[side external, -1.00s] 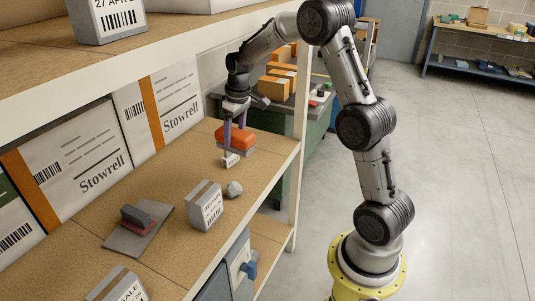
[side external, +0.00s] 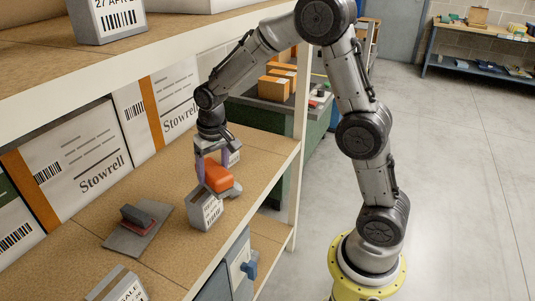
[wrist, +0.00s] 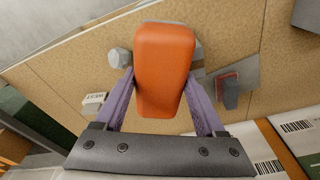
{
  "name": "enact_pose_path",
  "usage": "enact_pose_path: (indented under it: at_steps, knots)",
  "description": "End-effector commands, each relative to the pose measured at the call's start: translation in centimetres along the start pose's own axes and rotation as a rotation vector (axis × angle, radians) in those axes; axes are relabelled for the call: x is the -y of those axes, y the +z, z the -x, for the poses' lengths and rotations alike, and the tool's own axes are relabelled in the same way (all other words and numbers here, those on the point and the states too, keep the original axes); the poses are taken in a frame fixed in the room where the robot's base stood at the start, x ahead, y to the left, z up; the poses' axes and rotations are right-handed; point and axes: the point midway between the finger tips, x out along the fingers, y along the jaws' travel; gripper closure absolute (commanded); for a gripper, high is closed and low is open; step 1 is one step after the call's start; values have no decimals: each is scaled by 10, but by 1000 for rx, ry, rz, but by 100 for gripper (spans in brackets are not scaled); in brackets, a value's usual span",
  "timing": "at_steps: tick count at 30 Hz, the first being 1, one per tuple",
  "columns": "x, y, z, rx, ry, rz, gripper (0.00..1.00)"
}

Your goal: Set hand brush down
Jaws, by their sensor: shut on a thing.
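The hand brush has an orange body with grey beneath it. My gripper (side external: 215,172) is shut on the hand brush (side external: 220,182), with a purple finger on each side. In the side view the brush is tilted and overlaps the top of a small grey labelled box (side external: 206,211); I cannot tell whether they touch. In the wrist view the orange body (wrist: 165,70) fills the middle between the fingers and hides most of what lies behind it.
A grey plate (side external: 122,241) with a dark, red-edged block (side external: 138,216) lies left on the shelf. A grey lump (wrist: 118,57) and small white label block (wrist: 94,101) show in the wrist view. Stowrell boxes (side external: 92,160) line the back. An upper shelf (side external: 150,61) overhangs. Bare board surrounds the plate.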

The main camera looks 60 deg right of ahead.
Motion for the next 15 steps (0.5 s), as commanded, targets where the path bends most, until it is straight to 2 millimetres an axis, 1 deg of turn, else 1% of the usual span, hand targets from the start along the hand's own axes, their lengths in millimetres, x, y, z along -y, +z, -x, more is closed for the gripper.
enact_pose_path:
  at_steps: [2, 5, 6, 8, 9, 10, 11, 12, 15]
  knots:
    - [-19, -11, 1, -2, 17, -135, 90]
    - [-53, -26, 2, -5, 46, -347, 90]
    - [-71, -32, 2, -7, 59, -439, 90]
    - [-98, -38, 3, -11, 79, -569, 90]
    - [-117, -42, 3, -14, 92, -650, 90]
    - [-132, -44, 3, -17, 101, -707, 90]
    - [-146, -46, 3, -18, 110, -762, 90]
    - [-165, -47, 4, -21, 121, -829, 90]
    - [-207, -47, 5, -28, 144, -966, 90]
